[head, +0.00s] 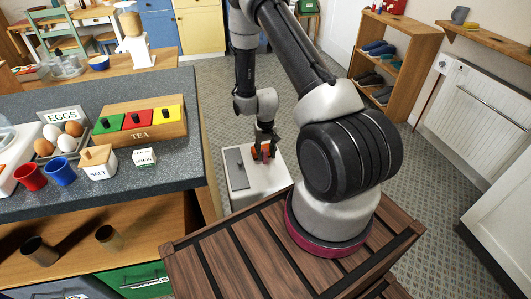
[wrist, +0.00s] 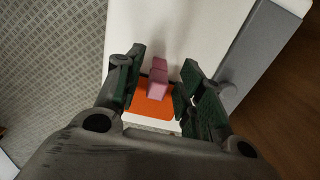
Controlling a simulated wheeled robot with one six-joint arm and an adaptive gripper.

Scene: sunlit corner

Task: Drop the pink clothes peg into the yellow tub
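The pink clothes peg (wrist: 157,84) shows in the wrist view, at an orange patch (wrist: 151,106) on a white surface. My gripper (wrist: 162,74) is open around the peg, one finger on each side, with a gap to both. In the head view my gripper (head: 264,148) points down over a white unit (head: 262,183), with orange showing between its fingers. I cannot make out a yellow tub in either view.
The white unit has a grey panel (head: 236,168) with a knob, also in the wrist view (wrist: 255,50). A grey counter (head: 185,177) with a tea box (head: 140,122), salt box (head: 97,160) and cups stands left. Patterned floor is free behind the unit.

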